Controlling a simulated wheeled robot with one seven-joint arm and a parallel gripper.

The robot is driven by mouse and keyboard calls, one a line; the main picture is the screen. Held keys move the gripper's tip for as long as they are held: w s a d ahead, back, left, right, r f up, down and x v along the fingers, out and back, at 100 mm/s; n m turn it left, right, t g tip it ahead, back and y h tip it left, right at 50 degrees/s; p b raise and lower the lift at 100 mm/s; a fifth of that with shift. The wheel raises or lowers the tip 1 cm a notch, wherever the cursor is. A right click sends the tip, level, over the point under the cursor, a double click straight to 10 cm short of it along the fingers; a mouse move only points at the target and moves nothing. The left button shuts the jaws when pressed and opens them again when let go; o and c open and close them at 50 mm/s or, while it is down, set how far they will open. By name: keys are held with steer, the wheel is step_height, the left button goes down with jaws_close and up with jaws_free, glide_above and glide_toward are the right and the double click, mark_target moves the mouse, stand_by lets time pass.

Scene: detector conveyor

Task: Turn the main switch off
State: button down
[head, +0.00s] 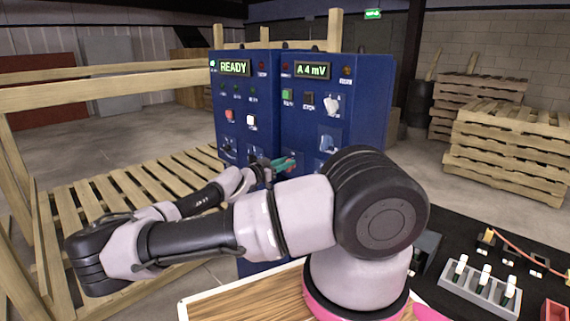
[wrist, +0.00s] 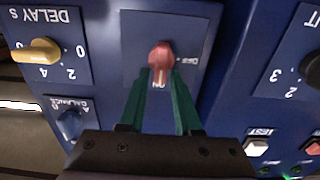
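The main switch is a red knob on the blue cabinet's front. In the head view my gripper (head: 281,165) is at the cabinet front and partly hides the knob.
The blue cabinet (head: 360,90) carries READY and A 4 mV displays and several buttons. In the wrist view, a yellow DELAY knob (wrist: 38,52) and a blue BALANCE knob (wrist: 70,124) lie left, and a white TEST button (wrist: 256,147) right. A wooden pallet structure (head: 110,200) stands left.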

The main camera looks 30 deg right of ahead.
steer(key=shift+n, duration=0.3)
steer(key=shift+w+a+f+n, duration=0.1)
steer(key=shift+w+f+n, duration=0.2)
steer(key=shift+n, duration=2.55)
steer(key=shift+w+a+f+n, duration=0.15)
steer(key=shift+w+f+n, duration=0.15)
steer(key=shift+n, duration=2.6)
steer(key=shift+w+a+f+n, duration=0.1)
steer(key=shift+w+f+n, duration=0.2)
steer(key=shift+n, duration=2.55)
steer(key=shift+s+f, duration=0.1)
steer(key=shift+f, duration=0.05)
steer(key=c, duration=0.8)
jaws_free()
steer(key=shift+a, duration=0.1)
